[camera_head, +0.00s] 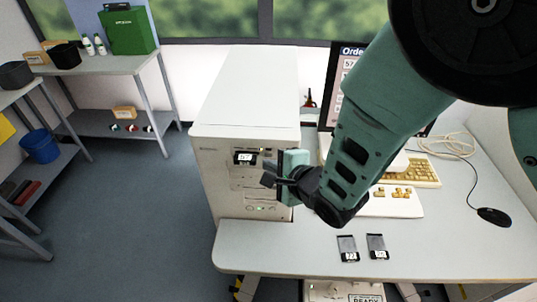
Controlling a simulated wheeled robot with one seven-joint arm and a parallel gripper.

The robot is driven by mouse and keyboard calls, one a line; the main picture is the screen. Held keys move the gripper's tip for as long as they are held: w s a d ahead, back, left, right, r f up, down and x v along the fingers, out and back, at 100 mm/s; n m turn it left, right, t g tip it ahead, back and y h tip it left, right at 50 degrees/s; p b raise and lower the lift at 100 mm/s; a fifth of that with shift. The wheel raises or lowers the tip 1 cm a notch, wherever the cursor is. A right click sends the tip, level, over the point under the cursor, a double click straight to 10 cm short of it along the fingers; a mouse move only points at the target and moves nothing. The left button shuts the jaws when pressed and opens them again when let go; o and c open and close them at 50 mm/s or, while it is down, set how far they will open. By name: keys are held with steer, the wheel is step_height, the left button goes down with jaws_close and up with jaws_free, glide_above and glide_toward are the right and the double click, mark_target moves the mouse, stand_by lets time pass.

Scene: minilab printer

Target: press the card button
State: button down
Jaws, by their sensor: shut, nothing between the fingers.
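A white minilab printer (247,92) stands on the left end of the desk. Its front face has a small dark label or display (245,158) high up, slots below it, and a lower panel (258,208) with a small green light. I cannot tell which mark is the card button. My gripper (269,181) is shut and empty, in front of the right half of the printer's front face. It hides part of that face, and I cannot tell whether it touches it. Two dark cards, a left one (348,248) and a right one (377,246), lie on the desk.
A monitor (349,58), a keyboard (424,171) and a black mouse (494,216) are on the desk (450,250). My arm crosses in front of the monitor. Shelving with a green box (128,32) stands at the left, with open floor between.

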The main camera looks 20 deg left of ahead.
steer(key=shift+w, duration=0.15)
steer(key=shift+w+a, duration=0.1)
steer(key=shift+w, duration=0.2)
steer(key=shift+w+a+b, duration=0.1)
steer(key=shift+w+b, duration=0.2)
steer(key=shift+b, duration=0.05)
stand_by(0.8)
steer(key=shift+s, duration=0.1)
steer(key=shift+s+d, duration=0.2)
steer(key=shift+s, duration=0.45)
steer(key=shift+s, duration=0.1)
steer(key=s, duration=0.2)
steer(key=s+d+b, duration=0.1)
steer(key=s, duration=0.1)
steer(key=shift+s+b, duration=0.3)
steer(key=shift+s, duration=0.05)
stand_by(0.6)
